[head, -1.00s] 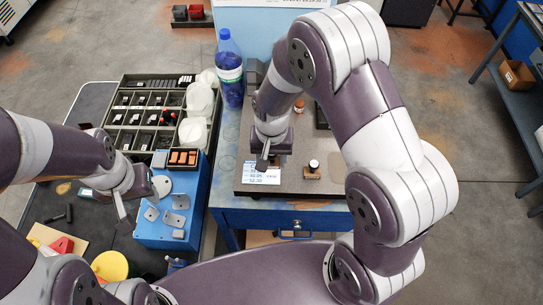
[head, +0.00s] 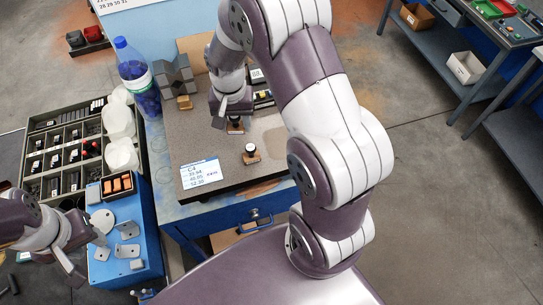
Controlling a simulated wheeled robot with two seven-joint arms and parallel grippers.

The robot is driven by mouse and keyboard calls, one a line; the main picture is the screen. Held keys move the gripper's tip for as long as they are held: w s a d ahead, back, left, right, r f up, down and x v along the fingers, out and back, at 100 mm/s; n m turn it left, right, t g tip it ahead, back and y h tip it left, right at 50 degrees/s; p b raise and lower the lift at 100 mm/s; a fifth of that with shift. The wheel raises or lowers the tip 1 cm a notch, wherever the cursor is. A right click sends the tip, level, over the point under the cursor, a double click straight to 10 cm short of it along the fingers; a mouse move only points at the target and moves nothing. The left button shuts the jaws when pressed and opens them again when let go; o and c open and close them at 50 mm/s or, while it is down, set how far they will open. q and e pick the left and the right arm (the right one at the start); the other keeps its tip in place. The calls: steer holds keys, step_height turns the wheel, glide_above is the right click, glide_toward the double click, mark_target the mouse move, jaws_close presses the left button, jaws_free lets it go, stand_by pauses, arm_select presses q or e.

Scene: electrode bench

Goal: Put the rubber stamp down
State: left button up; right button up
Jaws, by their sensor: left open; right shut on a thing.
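My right gripper (head: 222,120) is over the brown board (head: 200,140) on the blue bench. It is shut on a rubber stamp (head: 236,126) with a wooden base, partly hidden by the fingers. The stamp is at or just above the board; I cannot tell if it touches. A second stamp (head: 251,154), with a dark round handle and wooden base, stands upright on the board, nearer me. My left gripper (head: 78,266) is open and empty at the left, beside the blue box (head: 150,232) with metal brackets.
A white printed card (head: 200,174) lies at the board's front left. A grey block (head: 175,75) and small dark items (head: 263,98) are at the back. A blue bottle (head: 138,78), white jars (head: 118,125) and a compartment tray (head: 62,122) stand left. The board's right front is bare.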

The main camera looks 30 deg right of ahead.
steer(key=s+d+r+m+b, duration=0.2)
steer(key=s+d+b, duration=0.45)
steer(key=d, duration=0.65)
arm_select(q)
step_height(320, 180, down, 8)
arm_select(e)
steer(key=s+d+n, duration=0.1)
steer(key=s, duration=0.7)
steer(key=n+p, duration=0.3)
steer(key=n, duration=0.2)
glide_above(276, 152)
step_height(276, 152, down, 6)
steer(key=shift+s+f, duration=0.1)
steer(key=shift+f, duration=0.1)
step_height(276, 152, down, 4)
steer(key=shift+s+a+r+p, duration=0.1)
steer(key=shift+s+r+p, duration=0.1)
steer(key=shift+p, duration=0.45)
steer(key=shift+w+f, duration=0.1)
steer(key=shift+f, duration=0.15)
arm_select(q)
step_height(276, 152, up, 4)
steer(key=shift+d+r, duration=0.1)
steer(key=shift+r, duration=0.05)
arm_select(e)
steer(key=shift+w+f, duration=0.1)
steer(key=shift+f, duration=0.1)
